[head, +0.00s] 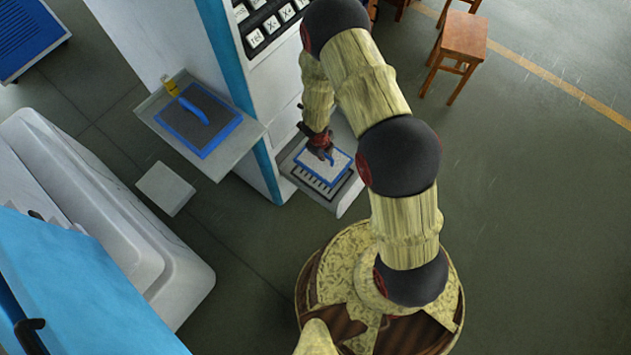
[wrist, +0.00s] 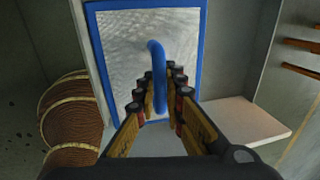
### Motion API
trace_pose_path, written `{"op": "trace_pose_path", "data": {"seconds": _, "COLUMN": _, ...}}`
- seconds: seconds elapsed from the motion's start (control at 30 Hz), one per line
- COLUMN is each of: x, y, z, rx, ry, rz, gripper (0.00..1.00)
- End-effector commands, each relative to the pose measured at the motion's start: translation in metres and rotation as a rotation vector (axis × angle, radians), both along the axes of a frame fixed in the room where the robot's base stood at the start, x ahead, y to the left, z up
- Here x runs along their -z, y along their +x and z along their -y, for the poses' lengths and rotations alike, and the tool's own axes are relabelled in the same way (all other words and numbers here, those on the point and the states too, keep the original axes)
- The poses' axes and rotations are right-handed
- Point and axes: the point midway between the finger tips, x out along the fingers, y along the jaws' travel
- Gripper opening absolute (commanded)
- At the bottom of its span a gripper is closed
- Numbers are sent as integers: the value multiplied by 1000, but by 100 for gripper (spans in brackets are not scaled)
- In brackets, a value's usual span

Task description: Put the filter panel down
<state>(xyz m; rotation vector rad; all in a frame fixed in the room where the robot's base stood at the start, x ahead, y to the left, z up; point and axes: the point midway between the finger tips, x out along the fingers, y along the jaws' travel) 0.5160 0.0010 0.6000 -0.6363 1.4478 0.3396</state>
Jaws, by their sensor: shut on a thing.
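The filter panel (head: 338,162) has a blue frame, a pale grey mesh face and a curved blue handle. In the head view it is over a grey unit with a dark slotted opening (head: 316,181) at the foot of the machine. I cannot tell whether it touches the unit. My gripper (head: 322,153) is shut on the handle. In the wrist view the filter panel (wrist: 120,55) fills the upper middle, with its handle between the fingers of my gripper (wrist: 161,85). My arm and gripper hide part of the panel in the head view.
A second blue-framed panel (head: 190,135), dark grey with a blue handle, lies on a grey shelf (head: 226,158). A small yellow object (head: 171,88) is at that shelf's far edge. A white machine (head: 165,40) stands behind. Wooden chairs (head: 463,38) are at upper right; floor at right is clear.

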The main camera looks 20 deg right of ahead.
Motion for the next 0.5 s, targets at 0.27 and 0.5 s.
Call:
{"op": "trace_pose_path", "data": {"seconds": 0.27, "x": 47, "y": 0, "z": 0, "rx": 0, "ry": -1, "rz": -1, "gripper": 0}}
{"op": "trace_pose_path", "data": {"seconds": 0.5, "x": 68, "y": 1, "z": 0, "rx": 2, "ry": 0, "rz": 2, "gripper": 0}}
